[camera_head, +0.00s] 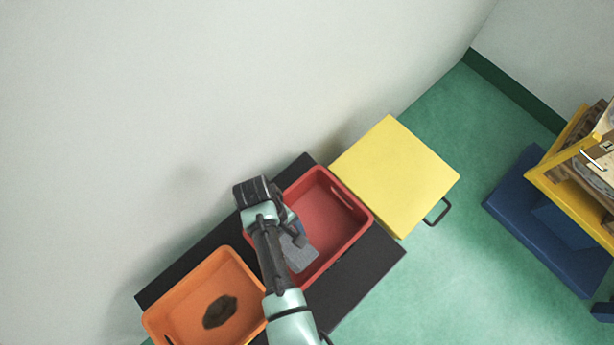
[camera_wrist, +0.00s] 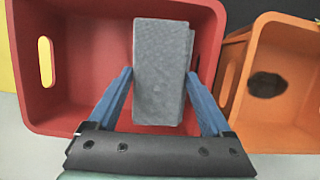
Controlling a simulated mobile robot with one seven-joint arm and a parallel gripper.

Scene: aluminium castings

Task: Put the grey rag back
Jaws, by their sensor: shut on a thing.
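The grey rag (camera_wrist: 160,75) is a folded grey block between the two blue fingers of my gripper (camera_wrist: 161,90) in the wrist view. My gripper is shut on it. In the head view the rag (camera_head: 299,254) shows beside my arm, over the red bin (camera_head: 345,245). The red bin also shows in the wrist view (camera_wrist: 85,125), behind and around the rag. I cannot tell whether the rag touches the bin's floor. My arm hides part of the bin's left side and most of my gripper in the head view.
An orange bin (camera_head: 170,310) with a dark piece (camera_head: 220,311) in it stands left of the red bin on a black table (camera_head: 372,262). A yellow box (camera_head: 395,175) with a handle is at the right. A yellow rack (camera_head: 560,190) stands farther right. Green floor lies between them.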

